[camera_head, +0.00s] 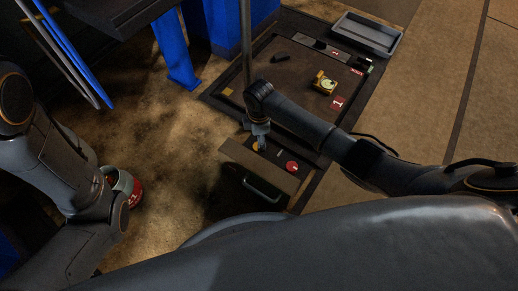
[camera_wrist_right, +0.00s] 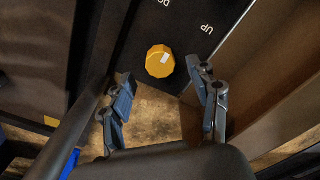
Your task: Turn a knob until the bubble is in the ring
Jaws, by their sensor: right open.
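A yellow knob (camera_wrist_right: 160,61) with a white mark sits on a dark panel beside the letters UP and DO in the right wrist view. In the head view it shows as a small yellow spot (camera_head: 256,146) at my right gripper (camera_head: 262,141). The right gripper (camera_wrist_right: 166,76) is open, its fingers on either side of the knob's line, apart from it. A red knob (camera_head: 291,167) is on the same panel. A small yellow device with a pale round top (camera_head: 325,82), perhaps the level, sits on the dark platform. Its bubble and ring are too small to make out. My left gripper is not visible.
The dark platform (camera_head: 290,85) has a metal post at its left and a grey tray (camera_head: 368,36) at its far edge. A handle (camera_head: 263,190) is on the box front. A red item (camera_head: 136,193) is near my left arm. Brown floor lies around.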

